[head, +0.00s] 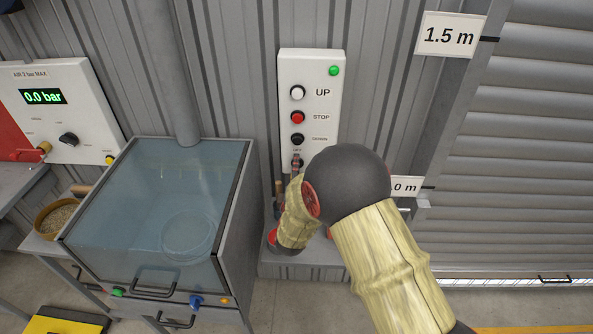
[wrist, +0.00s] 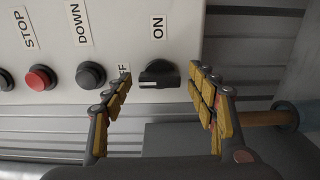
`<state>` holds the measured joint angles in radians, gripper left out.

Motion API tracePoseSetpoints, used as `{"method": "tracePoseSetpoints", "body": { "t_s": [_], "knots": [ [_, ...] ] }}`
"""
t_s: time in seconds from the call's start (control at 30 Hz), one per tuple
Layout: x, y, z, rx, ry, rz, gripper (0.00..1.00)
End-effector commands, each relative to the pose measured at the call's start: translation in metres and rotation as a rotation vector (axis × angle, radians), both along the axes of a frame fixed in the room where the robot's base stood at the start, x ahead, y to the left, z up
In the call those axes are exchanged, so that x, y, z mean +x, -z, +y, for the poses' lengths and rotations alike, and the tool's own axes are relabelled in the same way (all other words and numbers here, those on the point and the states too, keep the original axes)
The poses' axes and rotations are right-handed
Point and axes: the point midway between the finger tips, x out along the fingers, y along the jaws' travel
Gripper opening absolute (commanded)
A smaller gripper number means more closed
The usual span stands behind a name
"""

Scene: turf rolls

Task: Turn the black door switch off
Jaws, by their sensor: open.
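The black door switch (wrist: 158,75) is a rotary knob on a white control panel (head: 312,68). In the wrist view it sits between an ON label (wrist: 158,27) and a partly hidden OFF label (wrist: 124,71). A small white mark shows on its lower left side; I cannot be sure which way it is turned. My gripper (wrist: 160,98) is open, with one padded finger on each side of the knob and gaps visible between. In the head view my gripper (head: 296,172) is at the panel's lower end and largely covers the switch.
The panel also has a white UP button (head: 297,92), a red STOP button (head: 297,117), a black DOWN button (head: 297,139) and a green lamp (head: 334,71). A glass-topped cabinet (head: 150,225) stands left; a shutter door (head: 530,170) is right.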

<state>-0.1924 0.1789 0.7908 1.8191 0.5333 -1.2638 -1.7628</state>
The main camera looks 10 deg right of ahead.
Motion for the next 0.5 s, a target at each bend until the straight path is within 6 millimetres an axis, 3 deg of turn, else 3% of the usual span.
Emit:
{"method": "tracePoseSetpoints", "body": {
  "t_s": [0.27, 0.5],
  "knots": [
    [-0.003, 0.000, 0.001, 0.001, 0.000, 0.000, 0.58],
    [-0.038, 0.000, 0.014, 0.001, -0.003, 0.002, 0.58]
  ]
}}
